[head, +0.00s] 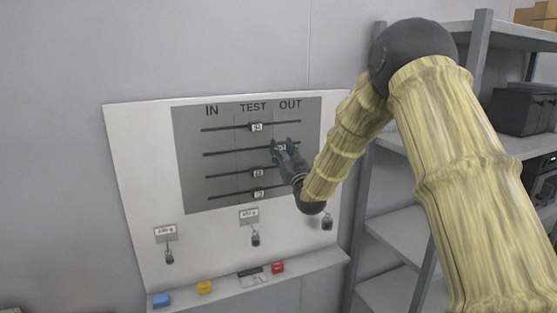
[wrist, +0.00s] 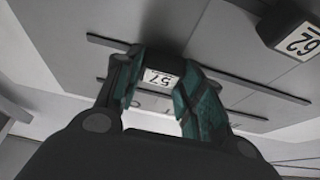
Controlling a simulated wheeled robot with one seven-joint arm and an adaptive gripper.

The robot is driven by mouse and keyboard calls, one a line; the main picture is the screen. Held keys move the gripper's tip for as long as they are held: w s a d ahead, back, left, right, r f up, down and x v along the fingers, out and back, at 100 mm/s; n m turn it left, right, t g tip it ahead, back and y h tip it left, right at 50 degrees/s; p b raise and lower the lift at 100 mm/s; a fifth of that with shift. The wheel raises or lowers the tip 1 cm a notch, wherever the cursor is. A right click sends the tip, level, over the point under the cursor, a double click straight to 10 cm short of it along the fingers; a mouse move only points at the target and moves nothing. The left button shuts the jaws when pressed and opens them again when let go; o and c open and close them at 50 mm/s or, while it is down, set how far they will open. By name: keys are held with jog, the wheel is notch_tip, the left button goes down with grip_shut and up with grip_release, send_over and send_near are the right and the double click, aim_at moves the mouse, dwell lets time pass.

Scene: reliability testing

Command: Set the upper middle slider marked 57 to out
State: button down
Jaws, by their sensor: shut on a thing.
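The slider marked 57 (wrist: 160,76) sits between my fingers in the wrist view, its label upside down. My gripper (wrist: 157,88) is shut on it, with a green-faced finger on each side. In the head view my gripper (head: 286,148) is at the second rail from the top (head: 235,151) of the grey panel (head: 190,160). The slider there is mostly hidden by my fingers. It stands right of the TEST column, in the left part of the OUT column.
Other sliders stand in the TEST column: one above (head: 257,127) and two below (head: 258,173) (head: 259,194). A slider marked 62 (wrist: 297,38) shows in the wrist view. Padlocks hang below the panel, above a ledge with coloured blocks. Shelving (head: 400,225) stands at right.

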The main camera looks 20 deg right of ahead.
jog(key=d, duration=0.1)
jog(key=d+b, duration=0.1)
jog(key=d, duration=0.3)
jog(key=shift+w+r+b, duration=0.1)
jog(key=shift+w+b, duration=0.2)
jog(key=shift+d, duration=0.1)
jog(key=c, duration=1.1)
grip_release()
jog(key=shift+o, duration=1.1)
jog(key=shift+d, duration=0.2)
send_near(293, 139)
jog(key=v, duration=0.6)
jog(key=shift+s+a, duration=0.15)
jog(key=shift+s, duration=0.2)
